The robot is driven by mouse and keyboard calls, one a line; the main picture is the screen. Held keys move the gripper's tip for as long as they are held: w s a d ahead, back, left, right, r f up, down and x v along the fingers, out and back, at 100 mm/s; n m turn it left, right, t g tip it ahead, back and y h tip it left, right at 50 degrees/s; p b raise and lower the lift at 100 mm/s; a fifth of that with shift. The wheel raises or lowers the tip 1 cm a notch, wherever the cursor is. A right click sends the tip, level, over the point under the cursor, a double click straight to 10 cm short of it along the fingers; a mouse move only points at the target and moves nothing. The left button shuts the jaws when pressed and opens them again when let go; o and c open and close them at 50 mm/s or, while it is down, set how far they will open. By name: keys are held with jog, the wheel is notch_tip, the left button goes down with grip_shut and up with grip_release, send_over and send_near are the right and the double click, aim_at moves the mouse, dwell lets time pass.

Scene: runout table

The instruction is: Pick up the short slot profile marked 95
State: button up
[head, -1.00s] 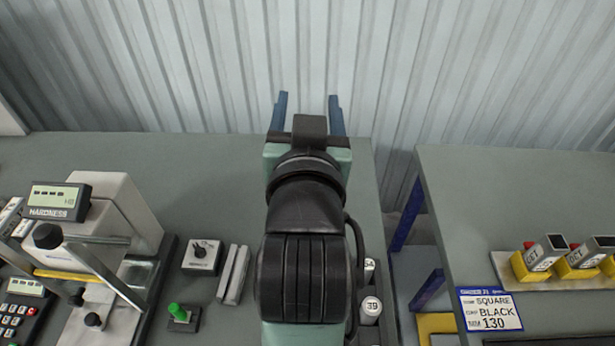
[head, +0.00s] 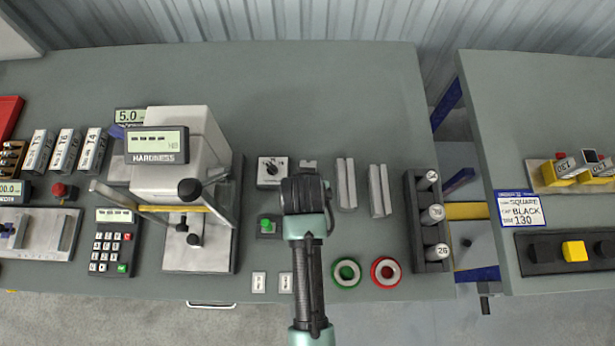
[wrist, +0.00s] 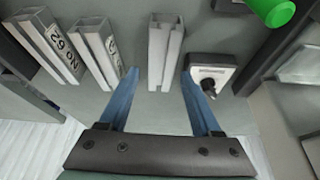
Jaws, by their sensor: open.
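Three grey slot profiles lie side by side. In the head view two show clear, the middle one (head: 346,184) and the right one (head: 380,191); only the far end of the third (head: 308,164) shows past my arm. My gripper (wrist: 160,66) is open and empty in the wrist view, its blue fingers pointing down either side of this third profile (wrist: 165,40), which shows no readable mark. To its left are the middle profile (wrist: 97,48), its mark partly covered by my finger, and the outer profile (wrist: 48,42), its "No" mark hard to read. My fingers are hidden in the head view.
A dial box (head: 271,172) stands close beside the third profile, by my right finger in the wrist view (wrist: 210,75). A green button (head: 267,226), the hardness tester (head: 170,150), green (head: 346,272) and red (head: 386,271) rings and a black rack of cylinders (head: 414,215) surround the profiles.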

jog(key=shift+p+x, duration=0.55)
jog(key=shift+x, duration=2.25)
jog(key=shift+a, duration=0.15)
grip_shut()
